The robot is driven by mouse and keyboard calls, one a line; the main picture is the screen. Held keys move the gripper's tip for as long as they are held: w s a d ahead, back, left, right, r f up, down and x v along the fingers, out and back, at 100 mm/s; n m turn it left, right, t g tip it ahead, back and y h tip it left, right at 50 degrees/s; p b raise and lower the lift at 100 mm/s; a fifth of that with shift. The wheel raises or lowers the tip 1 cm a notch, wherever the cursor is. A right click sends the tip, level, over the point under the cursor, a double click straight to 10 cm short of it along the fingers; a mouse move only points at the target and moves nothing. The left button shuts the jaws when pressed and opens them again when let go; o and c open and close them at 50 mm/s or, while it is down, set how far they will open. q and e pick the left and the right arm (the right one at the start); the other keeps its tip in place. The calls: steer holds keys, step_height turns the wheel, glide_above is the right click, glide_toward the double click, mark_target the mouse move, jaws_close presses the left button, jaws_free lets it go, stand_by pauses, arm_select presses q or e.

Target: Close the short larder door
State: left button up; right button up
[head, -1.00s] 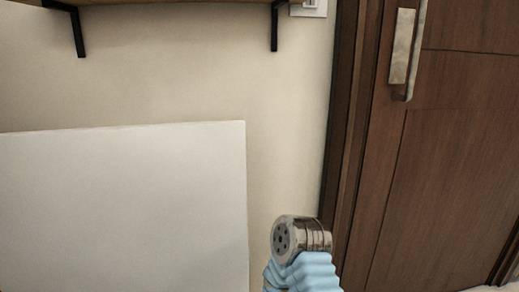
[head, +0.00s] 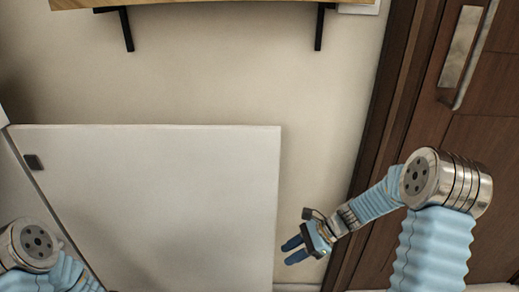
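The short larder door (head: 165,200) is the broad white panel at the left and centre of the head view. It stands open, with a dark fitting (head: 32,162) near its left edge; its bottom is out of frame. My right gripper (head: 286,253) is just beyond the door's right edge, pointing left toward it. Its two blue fingers are apart with nothing between them. I cannot tell whether it touches the door. My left arm shows only at the lower left corner, and its gripper is out of view.
A brown wooden room door (head: 490,135) with a metal handle stands at the right, behind my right arm. A wooden shelf (head: 220,5) on black brackets hangs on the beige wall at the top. Bare wall lies between the larder door and the brown door frame.

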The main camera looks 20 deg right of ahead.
mark_target(258, 156)
steer(key=w+d+r+m+t+y, duration=0.15)
steer(key=r+y, duration=0.25)
steer(key=r, duration=1.1)
steer(key=w+d+r+m+t+y, duration=0.1)
steer(key=w+d+r+t+y, duration=0.15)
steer(key=r, duration=1.25)
steer(key=shift+n+y, duration=0.25)
steer(key=shift+y, duration=0.2)
steer(key=x, duration=0.8)
steer(key=s+x, duration=0.1)
steer(key=x, duration=0.3)
steer(key=shift+w+a+f, duration=0.1)
steer(key=shift+a, duration=0.25)
steer(key=shift+c, duration=0.3)
jaws_close()
